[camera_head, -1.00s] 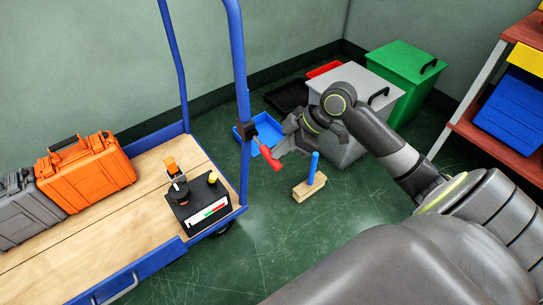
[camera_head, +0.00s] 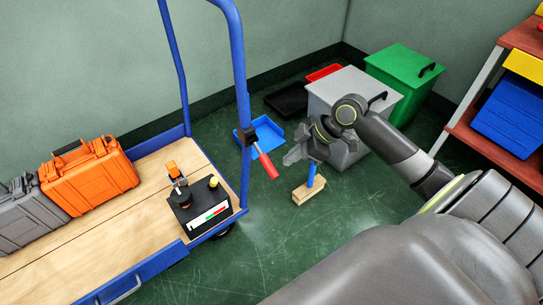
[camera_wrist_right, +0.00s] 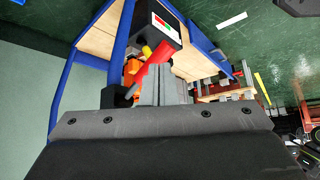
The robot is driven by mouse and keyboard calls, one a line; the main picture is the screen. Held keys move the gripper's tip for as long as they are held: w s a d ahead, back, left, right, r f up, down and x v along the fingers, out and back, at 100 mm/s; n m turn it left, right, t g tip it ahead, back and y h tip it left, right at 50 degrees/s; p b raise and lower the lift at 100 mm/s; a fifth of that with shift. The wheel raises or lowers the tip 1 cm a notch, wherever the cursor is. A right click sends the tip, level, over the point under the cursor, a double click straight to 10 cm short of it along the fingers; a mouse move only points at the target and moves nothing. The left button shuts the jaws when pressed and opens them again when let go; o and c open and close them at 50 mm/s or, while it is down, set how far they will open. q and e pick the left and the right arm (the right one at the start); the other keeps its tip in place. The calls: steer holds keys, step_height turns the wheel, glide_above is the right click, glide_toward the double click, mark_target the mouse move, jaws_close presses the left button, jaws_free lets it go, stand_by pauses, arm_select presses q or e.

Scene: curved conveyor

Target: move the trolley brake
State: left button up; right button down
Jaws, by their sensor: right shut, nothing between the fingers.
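The trolley brake is a lever with a red grip (camera_head: 267,166) on a black clamp (camera_head: 263,132) on the trolley's blue upright. It slants down and right from the clamp. My right gripper (camera_head: 288,158) is shut and empty, a little right of the red grip in the head view. In the right wrist view the shut fingers (camera_wrist_right: 158,88) show just right of the red grip (camera_wrist_right: 141,72), partly overlapping its outline; I cannot tell whether they touch. The black clamp (camera_wrist_right: 117,96) is left of them. My left gripper is not in view.
The trolley deck (camera_head: 110,225) carries an orange case (camera_head: 90,180), a grey case (camera_head: 28,218) and a black box (camera_head: 200,210). A brush with a blue handle (camera_head: 311,174) stands on the floor below my right gripper. A grey bin (camera_head: 325,92) stands behind it.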

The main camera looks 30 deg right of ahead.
stand_by(0.3)
steer(key=p+v, duration=0.8)
steer(key=v, duration=0.9)
steer(key=shift+d, duration=0.15)
